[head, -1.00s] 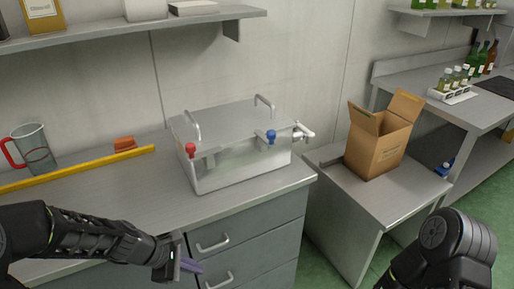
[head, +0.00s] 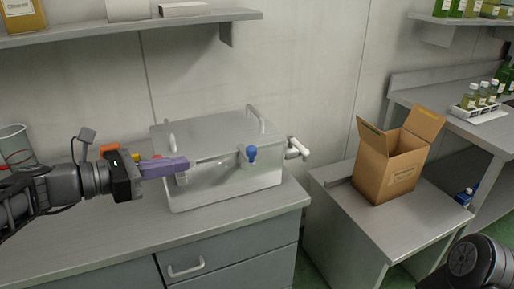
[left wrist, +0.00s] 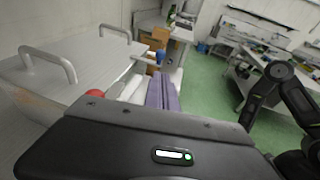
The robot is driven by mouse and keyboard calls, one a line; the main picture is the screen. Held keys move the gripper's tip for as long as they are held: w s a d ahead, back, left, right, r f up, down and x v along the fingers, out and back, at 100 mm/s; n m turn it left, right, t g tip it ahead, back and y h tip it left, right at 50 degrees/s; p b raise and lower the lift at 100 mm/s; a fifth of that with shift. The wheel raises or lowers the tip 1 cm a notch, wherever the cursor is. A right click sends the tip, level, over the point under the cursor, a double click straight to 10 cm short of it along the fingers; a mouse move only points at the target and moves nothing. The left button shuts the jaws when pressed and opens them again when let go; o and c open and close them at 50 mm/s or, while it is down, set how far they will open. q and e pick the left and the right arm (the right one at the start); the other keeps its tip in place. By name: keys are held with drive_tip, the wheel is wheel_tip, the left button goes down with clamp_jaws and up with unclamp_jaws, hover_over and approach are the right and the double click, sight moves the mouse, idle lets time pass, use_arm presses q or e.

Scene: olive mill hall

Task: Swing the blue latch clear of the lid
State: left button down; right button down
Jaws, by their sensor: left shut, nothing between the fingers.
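The steel box with its grey lid (head: 212,132) stands on the counter; the lid is down. The blue latch (head: 251,154) is upright at the box's front right, its foot at the lid's front edge. It also shows in the left wrist view as a small blue knob (left wrist: 137,52) beyond the fingers. My left gripper (head: 186,163) is shut and empty, its purple fingers pointing right along the box's front, left of the blue latch and apart from it. A red knob (left wrist: 97,94) shows beside the fingers in the left wrist view. My right gripper is out of view.
A white pipe with a tap (head: 297,149) sticks out at the box's right. An open cardboard box (head: 388,172) stands on a lower table to the right. A clear jug (head: 14,146) is at the left. A shelf (head: 150,29) hangs above.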

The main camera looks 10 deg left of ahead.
use_arm(q)
approach(247, 153)
drive_tip(key=x, duration=0.6)
drive_tip(key=shift+w+d, duration=0.2)
drive_tip(key=shift+w, duration=0.15)
idle(0.4)
drive_tip(key=shift+d, duration=0.15)
